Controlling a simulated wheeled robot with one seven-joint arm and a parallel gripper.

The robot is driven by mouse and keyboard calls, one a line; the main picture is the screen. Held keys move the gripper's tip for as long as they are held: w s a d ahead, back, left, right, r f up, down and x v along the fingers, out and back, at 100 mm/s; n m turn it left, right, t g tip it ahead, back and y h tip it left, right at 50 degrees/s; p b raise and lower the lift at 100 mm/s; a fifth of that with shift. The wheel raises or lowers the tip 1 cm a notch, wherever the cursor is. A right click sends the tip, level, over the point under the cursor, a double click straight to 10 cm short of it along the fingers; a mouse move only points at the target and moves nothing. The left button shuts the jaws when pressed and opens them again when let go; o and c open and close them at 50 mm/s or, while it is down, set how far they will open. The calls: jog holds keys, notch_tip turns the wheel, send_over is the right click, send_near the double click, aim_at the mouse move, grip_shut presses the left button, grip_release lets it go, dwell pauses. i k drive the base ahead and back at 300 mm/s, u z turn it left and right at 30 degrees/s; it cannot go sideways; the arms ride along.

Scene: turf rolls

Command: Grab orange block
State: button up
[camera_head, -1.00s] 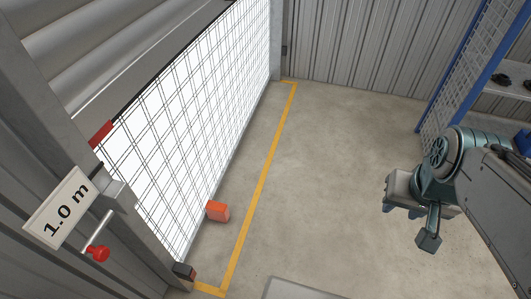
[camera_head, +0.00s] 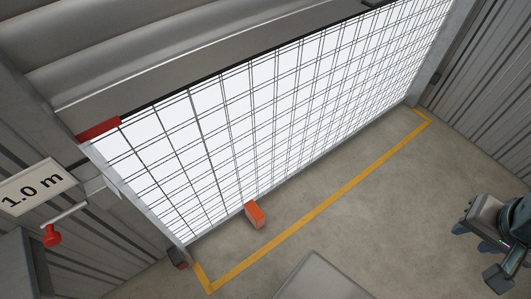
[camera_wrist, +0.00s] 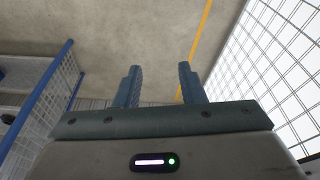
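The orange block (camera_head: 255,214) lies on the concrete floor in the head view, close to the foot of the white mesh panel and inside the yellow line. My gripper (camera_head: 484,247) shows at the right edge of the head view, well to the right of the block and apart from it. In the wrist view my gripper (camera_wrist: 158,84) has its two fingers spread with nothing between them. The block is not seen in the wrist view.
The mesh panel (camera_head: 270,110) stands behind the block. A yellow floor line (camera_head: 325,205) runs in front of it. A sign reading 1.0 m (camera_head: 35,187) and a red-knobbed handle (camera_head: 52,236) are at left. A blue-framed mesh rack (camera_wrist: 50,98) shows in the wrist view. The floor between block and gripper is clear.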

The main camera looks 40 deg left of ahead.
aim_at(253, 212)
jog(key=u, duration=0.75)
jog(key=i, duration=0.85)
jog(key=u, duration=0.75)
